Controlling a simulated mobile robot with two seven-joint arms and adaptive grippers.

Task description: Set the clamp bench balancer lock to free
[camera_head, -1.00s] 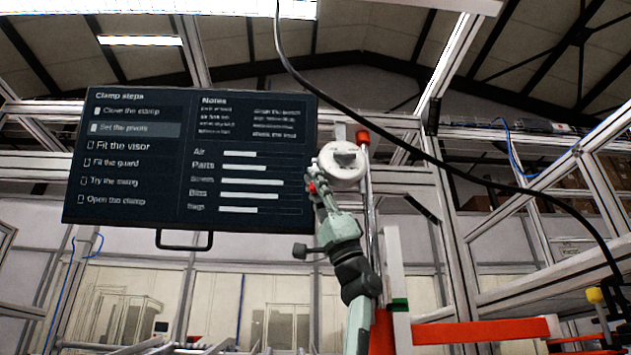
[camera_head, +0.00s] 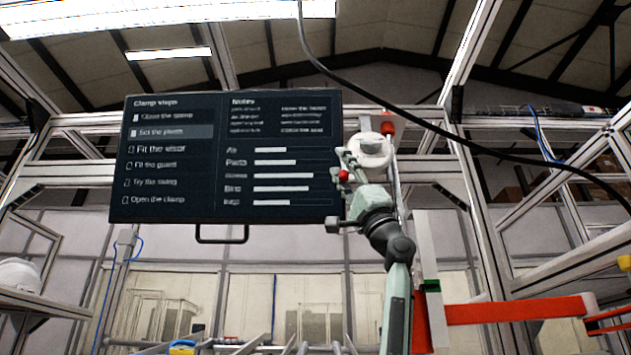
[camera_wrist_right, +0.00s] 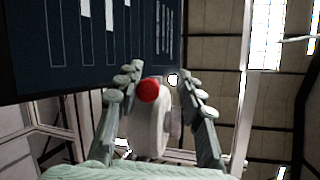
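The balancer is a white round housing (camera_head: 374,148) high up, just right of the dark screen. A red ball knob (camera_head: 342,176) shows at its lower left. My right gripper (camera_head: 352,160) is at the housing's left side, partly in front of it. In the right wrist view, my right gripper (camera_wrist_right: 160,72) is open, its fingers apart on either side of the red knob (camera_wrist_right: 148,90) and the white housing (camera_wrist_right: 150,130). I cannot tell whether a finger touches the knob. No lock marking is readable. My left gripper is out of view.
The dark screen (camera_head: 225,160) with clamp steps hangs close left of my right gripper. A black cable (camera_head: 440,160) sweeps across to the right.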

